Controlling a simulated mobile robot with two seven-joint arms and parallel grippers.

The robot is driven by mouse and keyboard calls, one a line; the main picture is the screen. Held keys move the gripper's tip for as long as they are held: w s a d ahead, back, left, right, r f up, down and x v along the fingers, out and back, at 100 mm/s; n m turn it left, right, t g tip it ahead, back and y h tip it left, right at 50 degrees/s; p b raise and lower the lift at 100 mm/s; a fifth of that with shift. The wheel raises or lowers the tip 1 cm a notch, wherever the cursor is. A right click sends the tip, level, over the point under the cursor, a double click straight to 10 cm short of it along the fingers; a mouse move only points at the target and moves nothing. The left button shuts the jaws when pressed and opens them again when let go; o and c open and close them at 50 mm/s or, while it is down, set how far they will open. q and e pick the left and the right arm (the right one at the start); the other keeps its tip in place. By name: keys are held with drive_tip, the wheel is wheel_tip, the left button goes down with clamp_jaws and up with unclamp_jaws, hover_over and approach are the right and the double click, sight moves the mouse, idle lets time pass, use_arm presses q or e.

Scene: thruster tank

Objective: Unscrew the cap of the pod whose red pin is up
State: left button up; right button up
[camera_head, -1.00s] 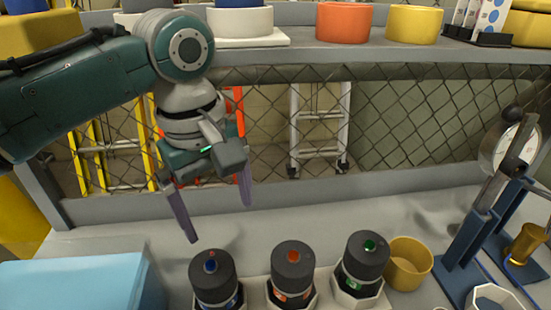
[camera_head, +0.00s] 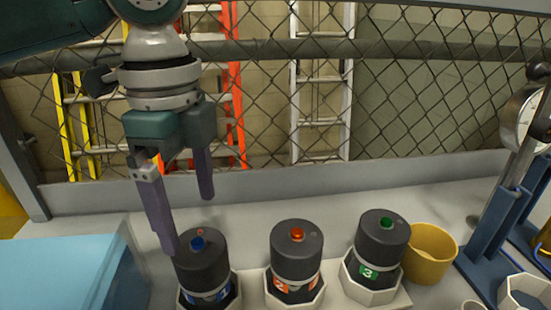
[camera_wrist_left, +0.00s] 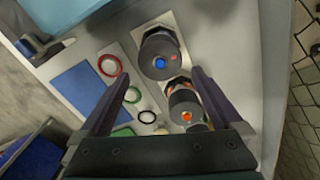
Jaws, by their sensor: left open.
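Three dark pods with grey caps stand in a row in white holders. Pod 1 (camera_head: 203,266) has a blue button and a small red pin showing on its cap. Pod 2 (camera_head: 296,255) has an orange button and pod 3 (camera_head: 379,245) a green one; I see no red pin standing on either. My left gripper (camera_head: 187,220) is open and empty, fingers pointing down, just above and behind pod 1's cap. In the left wrist view, pod 1's cap (camera_wrist_left: 158,58) shows between and beyond the fingertips, with pod 2 (camera_wrist_left: 185,105) near the right finger. My right gripper is not in view.
A light blue box (camera_head: 65,275) stands left of pod 1. A yellow cup (camera_head: 430,252) is right of pod 3, near a blue gauge stand (camera_head: 500,225). A mesh fence (camera_head: 420,90) rises behind the bench. Rings (camera_wrist_left: 112,65) lie near pod 1.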

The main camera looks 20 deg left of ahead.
sight(197, 242)
use_arm(q)
wheel_tip(197, 242, down, 8)
drive_tip(key=shift+r+b, duration=0.1)
drive_tip(key=shift+b, duration=0.2)
drive_tip(key=shift+c, duration=0.2)
drive_tip(key=c, duration=1)
drive_tip(key=o, duration=0.7)
drive_tip(key=c, duration=0.6)
drive_tip(key=shift+c, duration=0.2)
